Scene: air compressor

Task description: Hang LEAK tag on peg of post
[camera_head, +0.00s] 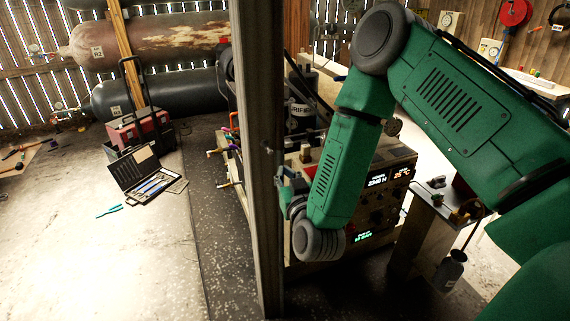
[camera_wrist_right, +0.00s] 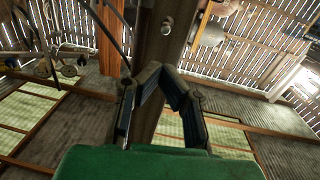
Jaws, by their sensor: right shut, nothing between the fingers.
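The dark upright post (camera_head: 256,150) stands in the middle of the head view, and it also runs up the right wrist view (camera_wrist_right: 165,45). A small round knob (camera_wrist_right: 166,27), perhaps the peg, shows on the post there. My right gripper (camera_head: 284,180) is beside the post, partly hidden by my own wrist. In the right wrist view my right gripper (camera_wrist_right: 160,73) is shut and empty, with its fingers in front of the post below the knob. I cannot make out the LEAK tag in either view. My left gripper is not in view.
A machine with lit displays (camera_head: 378,182) stands behind my right arm. A small side table (camera_head: 440,205) is at right. An open tool case (camera_head: 145,175), a red toolbox (camera_head: 138,128) and large tanks (camera_head: 150,42) are at left. The floor at lower left is mostly clear.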

